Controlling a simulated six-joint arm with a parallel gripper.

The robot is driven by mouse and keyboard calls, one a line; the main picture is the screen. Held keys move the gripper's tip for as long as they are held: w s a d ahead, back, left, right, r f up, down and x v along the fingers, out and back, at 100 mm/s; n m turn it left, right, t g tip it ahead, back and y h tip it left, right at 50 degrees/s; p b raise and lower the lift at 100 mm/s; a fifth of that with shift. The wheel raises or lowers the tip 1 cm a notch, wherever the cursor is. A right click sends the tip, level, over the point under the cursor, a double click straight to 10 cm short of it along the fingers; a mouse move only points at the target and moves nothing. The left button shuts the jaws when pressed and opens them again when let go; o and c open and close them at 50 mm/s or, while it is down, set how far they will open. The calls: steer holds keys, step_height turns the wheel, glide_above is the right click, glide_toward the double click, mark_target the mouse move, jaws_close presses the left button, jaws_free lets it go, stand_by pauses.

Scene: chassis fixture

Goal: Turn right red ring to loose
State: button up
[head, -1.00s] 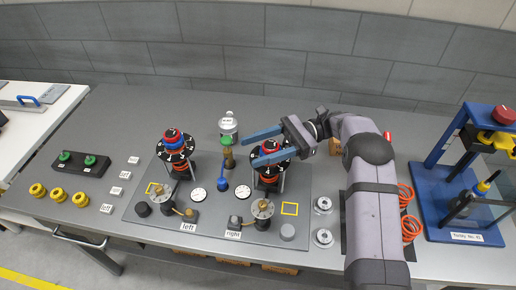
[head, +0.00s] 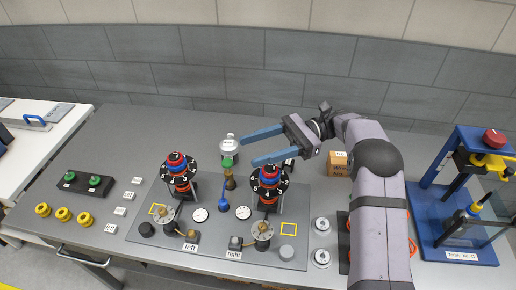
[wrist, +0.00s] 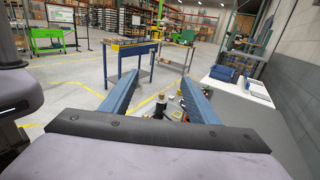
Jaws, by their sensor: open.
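The right stack (head: 268,186) stands on the grey plate, with a red ring (head: 270,170) at its top, blue under it and a black numbered dial (head: 257,182) around it. More red shows below the dial. My gripper (head: 248,150) is open and empty, its two blue fingers pointing left. It is above and behind the right stack in the head view, apart from the ring. In the wrist view my open fingers (wrist: 160,78) point out over the room, with small, unclear bench items between them.
A similar left stack (head: 178,175) stands on the plate. Between them are a green-topped valve (head: 229,165) and a blue handle (head: 223,202). A blue press frame (head: 437,200) stands at right, a cardboard box (head: 338,165) behind.

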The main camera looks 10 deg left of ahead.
mark_target(276, 169)
steer(key=shift+r, duration=0.25)
steer(key=d+f+m+t+y+b, duration=0.1)
steer(key=d+f+t+b, duration=0.1)
steer(key=f, duration=0.1)
steer(key=w+d+f+m+t+b, duration=0.1)
steer(key=d+f+m+t+b, duration=0.1)
steer(key=f+b, duration=0.1)
steer(key=w+d+f+m+t+y+b, duration=0.1)
steer(key=d+f+t+b, duration=0.1)
steer(key=f, duration=0.1)
steer(key=shift+w+f+m+t+y+b, duration=0.15)
steer(key=shift+f+m+t+y+b, duration=0.15)
steer(key=shift+t+b, duration=0.1)
steer(key=shift+d+f+t, duration=0.25)
steer(key=shift+t, duration=0.05)
steer(key=shift+a+r, duration=0.1)
steer(key=shift+a, duration=0.6)
steer(key=shift+s+a+p, duration=0.2)
steer(key=shift+a+p, duration=0.45)
steer(key=shift+a, duration=0.85)
steer(key=shift+s+a+p, duration=0.2)
steer(key=shift+a+p, duration=0.45)
steer(key=shift+a, duration=0.8)
